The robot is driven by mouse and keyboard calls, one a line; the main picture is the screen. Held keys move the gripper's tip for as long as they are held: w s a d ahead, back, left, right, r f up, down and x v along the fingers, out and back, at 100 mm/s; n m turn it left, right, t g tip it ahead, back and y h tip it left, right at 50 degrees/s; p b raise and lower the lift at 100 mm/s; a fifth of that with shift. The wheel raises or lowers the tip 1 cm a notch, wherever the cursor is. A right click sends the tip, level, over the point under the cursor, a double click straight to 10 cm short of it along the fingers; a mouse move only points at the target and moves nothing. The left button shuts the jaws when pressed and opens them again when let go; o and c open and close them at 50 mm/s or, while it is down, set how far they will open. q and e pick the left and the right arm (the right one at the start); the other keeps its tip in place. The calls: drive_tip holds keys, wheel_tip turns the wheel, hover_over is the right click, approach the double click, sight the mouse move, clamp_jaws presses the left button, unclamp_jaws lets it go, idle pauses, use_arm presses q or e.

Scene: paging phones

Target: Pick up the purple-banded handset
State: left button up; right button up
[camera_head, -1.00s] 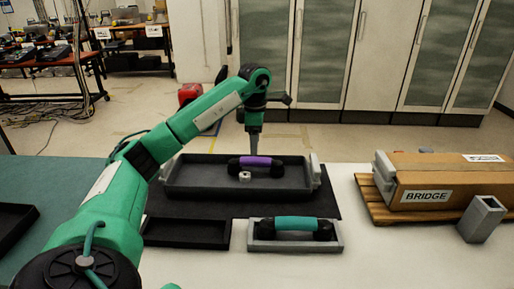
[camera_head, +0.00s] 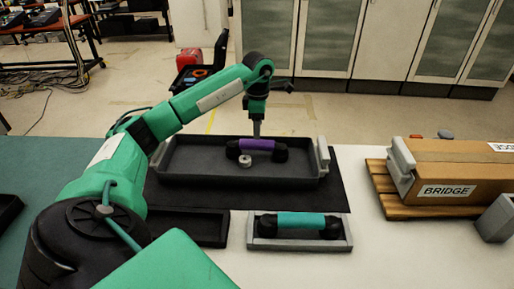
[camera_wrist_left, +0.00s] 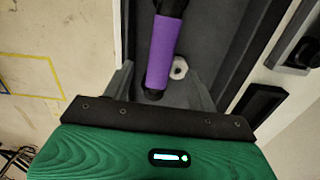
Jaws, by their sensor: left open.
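The purple-banded handset (camera_head: 257,145) lies in a dark grey tray (camera_head: 195,172), with black ends and a purple grip. My left gripper (camera_head: 257,133) points down at it from above and behind. In the left wrist view the open gripper (camera_wrist_left: 160,75) has a finger on either side of the handset's line. The purple band (camera_wrist_left: 162,50) and a black end show between and beyond the fingers. I cannot tell whether they touch it. A small pale nut (camera_wrist_left: 179,68) lies beside the handset. My right gripper is not in view.
A teal-banded handset (camera_head: 299,219) rests in a grey cradle (camera_head: 300,246) in front. An empty black tray (camera_head: 205,228) is left of it. A box marked BRIDGE (camera_head: 455,175) sits on a wooden pallet (camera_head: 385,190) at right. White table is bare between.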

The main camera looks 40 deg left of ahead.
sight(257, 141)
use_arm(q)
drive_tip(key=shift+s+f, duration=0.1)
drive_tip(key=shift+f, duration=0.35)
drive_tip(key=shift+s+f+p, duration=0.1)
drive_tip(key=shift+f+p, duration=0.35)
drive_tip(key=shift+f, duration=1.85)
drive_tip(key=c, duration=1.2)
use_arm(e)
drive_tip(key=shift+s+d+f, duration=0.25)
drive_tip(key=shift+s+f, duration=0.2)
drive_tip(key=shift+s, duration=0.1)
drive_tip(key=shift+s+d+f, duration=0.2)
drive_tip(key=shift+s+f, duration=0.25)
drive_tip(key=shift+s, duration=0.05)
